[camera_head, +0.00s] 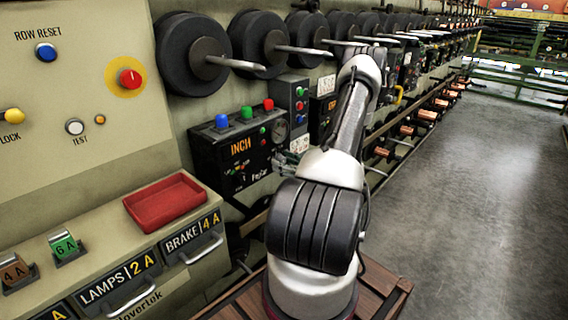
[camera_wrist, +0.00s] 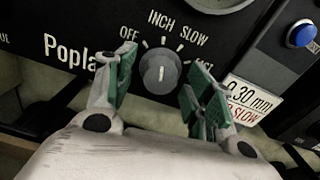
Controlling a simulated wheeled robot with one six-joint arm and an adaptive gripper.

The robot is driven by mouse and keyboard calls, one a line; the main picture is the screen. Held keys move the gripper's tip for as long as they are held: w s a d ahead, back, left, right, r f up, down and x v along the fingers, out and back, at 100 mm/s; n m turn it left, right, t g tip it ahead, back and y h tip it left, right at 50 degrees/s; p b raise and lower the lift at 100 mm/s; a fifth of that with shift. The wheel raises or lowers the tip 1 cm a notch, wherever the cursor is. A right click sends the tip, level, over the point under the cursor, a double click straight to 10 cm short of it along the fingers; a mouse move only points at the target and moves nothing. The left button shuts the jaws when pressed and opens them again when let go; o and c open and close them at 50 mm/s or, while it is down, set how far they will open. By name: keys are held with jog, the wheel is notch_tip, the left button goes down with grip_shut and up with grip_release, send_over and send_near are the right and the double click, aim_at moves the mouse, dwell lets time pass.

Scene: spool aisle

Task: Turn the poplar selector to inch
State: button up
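The selector knob (camera_wrist: 160,72) is a round grey dial on a black panel in the wrist view, right of lettering that begins "Popla", its end hidden by a finger. Marks around it read OFF, INCH, SLOW and one partly covered, seemingly FAST. A short pale line on the knob stands nearly upright; which mark it points at is hard to tell. My gripper (camera_wrist: 163,83) is open, its green-padded fingers left and right of the knob, with gaps on both sides. In the head view my gripper (camera_head: 287,161) is at the right part of the black panel (camera_head: 207,158).
A white tag reading 0.30 mm (camera_wrist: 248,100) and a blue button (camera_wrist: 301,34) are right of the knob. An orange INCH sign (camera_head: 240,146) and another small selector (camera_head: 241,178) are on the panel's left. A red tray (camera_head: 165,203) is nearer. The aisle floor is clear.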

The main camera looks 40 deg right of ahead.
jog(key=s, duration=1.2)
jog(key=shift+d, duration=0.45)
